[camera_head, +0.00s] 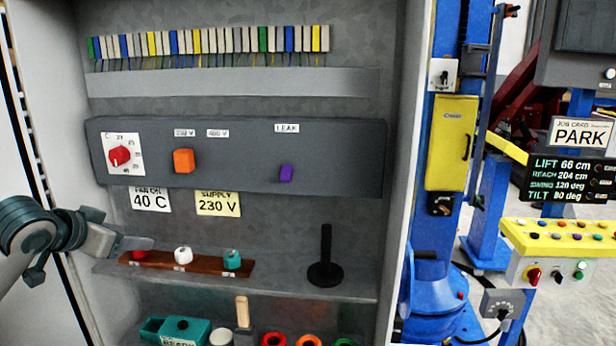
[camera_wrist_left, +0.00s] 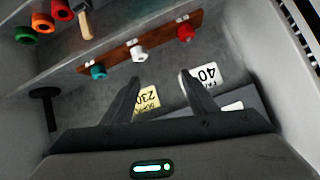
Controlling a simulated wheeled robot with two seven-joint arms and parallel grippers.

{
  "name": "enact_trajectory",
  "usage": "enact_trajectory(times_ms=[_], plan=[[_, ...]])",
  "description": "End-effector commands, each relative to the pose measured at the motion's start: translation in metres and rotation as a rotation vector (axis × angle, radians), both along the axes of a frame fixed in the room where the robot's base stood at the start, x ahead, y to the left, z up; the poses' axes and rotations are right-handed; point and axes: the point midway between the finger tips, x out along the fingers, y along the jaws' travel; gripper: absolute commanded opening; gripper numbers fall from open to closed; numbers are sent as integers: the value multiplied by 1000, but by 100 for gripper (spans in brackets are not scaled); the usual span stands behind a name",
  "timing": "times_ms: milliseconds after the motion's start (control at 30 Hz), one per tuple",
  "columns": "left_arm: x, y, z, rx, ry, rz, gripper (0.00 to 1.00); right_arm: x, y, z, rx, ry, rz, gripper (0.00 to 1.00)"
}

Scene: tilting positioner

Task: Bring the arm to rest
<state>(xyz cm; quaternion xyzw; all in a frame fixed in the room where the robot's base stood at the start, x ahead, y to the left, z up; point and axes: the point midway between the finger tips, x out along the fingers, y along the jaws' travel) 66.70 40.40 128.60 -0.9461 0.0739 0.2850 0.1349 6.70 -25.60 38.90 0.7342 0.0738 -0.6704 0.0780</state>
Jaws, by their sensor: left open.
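My left gripper (camera_head: 135,243) reaches into the grey cabinet from the left, close to the wooden strip (camera_head: 215,268) with red, white and teal knobs. In the left wrist view its two fingers (camera_wrist_left: 160,90) are apart with nothing between them. The job card (camera_head: 580,133) reads PARK. The black readout (camera_head: 568,180) below it shows lift 66 cm, reach 204 cm, swing 120 deg and tilt, probably 80 deg. A yellow-topped control box (camera_head: 560,237) with several buttons and a red knob stands below the readout. A blue machine column (camera_head: 447,60) rises right of the cabinet. My right gripper is not in view.
The cabinet panel (camera_head: 240,150) carries a red dial (camera_head: 119,155), an orange knob (camera_head: 183,161) and a purple switch (camera_head: 286,173). A black post (camera_head: 326,255) stands on the shelf. Below are a teal box (camera_head: 178,329) and several coloured rings. The cabinet's right wall borders the machine.

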Motion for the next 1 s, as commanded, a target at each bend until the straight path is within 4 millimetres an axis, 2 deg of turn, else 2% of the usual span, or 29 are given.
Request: enact_trajectory(times_ms=[33,100,267,500,667,800,1000], plan=[[-3,-14,-32,1,32,-16,53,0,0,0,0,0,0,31],[-9,-28,-67,6,63,-30,53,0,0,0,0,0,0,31],[-31,-60,-145,9,133,-55,53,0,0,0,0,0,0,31],[-88,-103,-248,-4,241,-68,53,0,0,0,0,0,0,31],[-138,-127,-305,-18,312,-60,53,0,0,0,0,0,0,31],[-188,-144,-348,-32,380,-39,53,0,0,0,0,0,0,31],[-265,-163,-395,-48,481,10,53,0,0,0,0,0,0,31]])
